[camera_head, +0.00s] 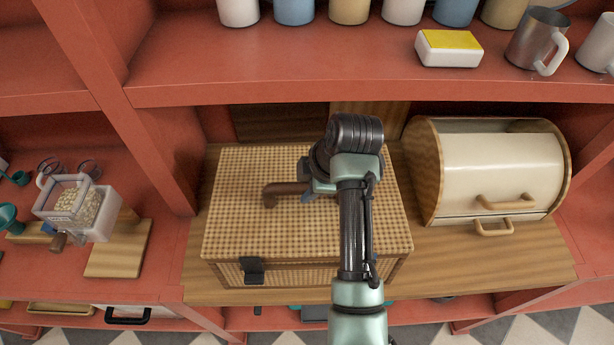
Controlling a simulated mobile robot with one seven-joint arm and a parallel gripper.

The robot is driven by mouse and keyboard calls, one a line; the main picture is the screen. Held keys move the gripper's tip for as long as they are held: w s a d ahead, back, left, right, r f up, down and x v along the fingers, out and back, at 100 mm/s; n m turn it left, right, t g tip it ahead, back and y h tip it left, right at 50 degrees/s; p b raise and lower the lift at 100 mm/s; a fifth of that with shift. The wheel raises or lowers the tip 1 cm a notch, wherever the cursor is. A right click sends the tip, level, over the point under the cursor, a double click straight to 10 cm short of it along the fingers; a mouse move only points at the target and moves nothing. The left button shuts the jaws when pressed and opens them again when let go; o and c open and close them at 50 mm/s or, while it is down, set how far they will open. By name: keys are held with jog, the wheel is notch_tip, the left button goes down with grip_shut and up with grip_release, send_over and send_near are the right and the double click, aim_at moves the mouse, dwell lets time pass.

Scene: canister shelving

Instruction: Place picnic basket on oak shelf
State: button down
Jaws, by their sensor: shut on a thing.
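The picnic basket (240,220) is a tan woven box with a brown handle (285,190) on its lid and a dark latch on its front. It sits on or just above the oak shelf (480,265); I cannot tell whether it touches the wood. My gripper (312,192) is over the middle of the lid at the handle, shut on it. My arm hides the right end of the handle and part of the lid. The fingertips are mostly hidden.
A cream bread box (500,170) with wooden sides stands close to the right of the basket. A red upright (160,150) is close on the left. A red upper shelf (300,75) with canisters is behind. A grinder (75,205) stands at left.

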jog(key=shift+w+f+p, duration=0.1)
jog(key=shift+f+p, duration=0.7)
jog(key=shift+f, duration=1.4)
jog(key=c, duration=0.9)
grip_release()
jog(key=shift+s+f, duration=0.2)
jog(key=shift+f, duration=0.1)
jog(key=shift+c, duration=0.2)
jog(key=o, duration=0.3)
jog(key=shift+r, duration=0.1)
jog(key=shift+o, duration=0.2)
